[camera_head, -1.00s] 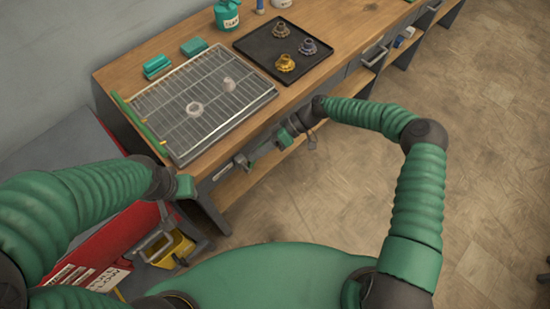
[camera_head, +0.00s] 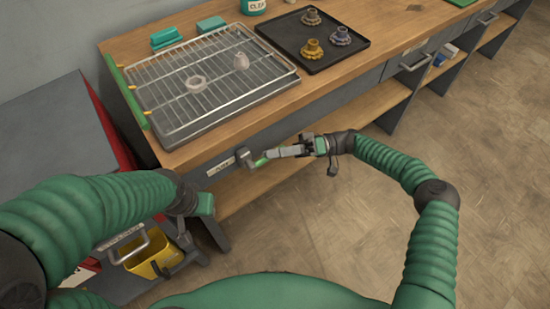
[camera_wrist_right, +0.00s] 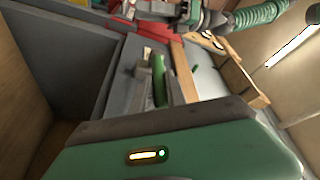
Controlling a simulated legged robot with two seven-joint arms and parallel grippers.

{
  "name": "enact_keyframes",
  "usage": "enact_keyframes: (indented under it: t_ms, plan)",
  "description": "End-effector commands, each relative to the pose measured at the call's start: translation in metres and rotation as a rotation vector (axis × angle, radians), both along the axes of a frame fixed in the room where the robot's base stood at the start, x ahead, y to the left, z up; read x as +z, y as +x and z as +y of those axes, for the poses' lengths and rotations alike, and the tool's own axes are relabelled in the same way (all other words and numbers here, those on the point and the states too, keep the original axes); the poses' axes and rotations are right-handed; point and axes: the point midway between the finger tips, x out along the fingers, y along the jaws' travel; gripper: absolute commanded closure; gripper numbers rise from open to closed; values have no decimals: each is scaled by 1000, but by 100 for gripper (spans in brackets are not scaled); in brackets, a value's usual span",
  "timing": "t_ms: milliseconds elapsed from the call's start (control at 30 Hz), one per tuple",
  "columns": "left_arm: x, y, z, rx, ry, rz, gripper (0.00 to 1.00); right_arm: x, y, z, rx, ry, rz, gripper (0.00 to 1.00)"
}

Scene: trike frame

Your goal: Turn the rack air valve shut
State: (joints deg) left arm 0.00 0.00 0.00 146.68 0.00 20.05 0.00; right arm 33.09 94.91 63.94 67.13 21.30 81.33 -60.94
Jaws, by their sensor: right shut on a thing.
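The rack air valve (camera_head: 245,158) sits on the bench's front face below the wire rack, beside a small white label. Its green lever (camera_head: 262,161) points right, toward my right gripper. My right gripper (camera_head: 271,154) reaches in from the right and is shut on the lever. In the right wrist view the green lever (camera_wrist_right: 159,82) stands beside a grey metal piece, beyond my gripper's green housing. The fingers hide part of the lever. My left gripper (camera_head: 204,206) hangs at the left, apart from the valve; its fingers cannot be made out.
The wire rack (camera_head: 150,88) with two pale parts lies on the wooden bench (camera_head: 225,145). A black tray (camera_head: 348,60) with several knobs is to its right. A yellow bucket (camera_head: 150,258) stands low at the left. The floor at the right is clear.

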Motion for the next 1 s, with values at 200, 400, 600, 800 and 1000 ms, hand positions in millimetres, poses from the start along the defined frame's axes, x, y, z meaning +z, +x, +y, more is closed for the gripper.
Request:
enact_keyframes:
  t_ms: [200,400,600,800,1000]
  plan:
    - [-13,0,0,0,0,0,64,-7,0,1,-3,35,31,100]
    - [-14,0,0,0,0,0,64,-7,0,1,-2,42,39,100]
    - [-13,0,0,0,0,0,64,-6,0,1,-1,43,40,100]
    - [-13,0,0,0,0,0,64,-6,0,1,0,43,39,65]
    - [-13,0,0,0,0,0,64,-5,-1,1,1,46,37,61]
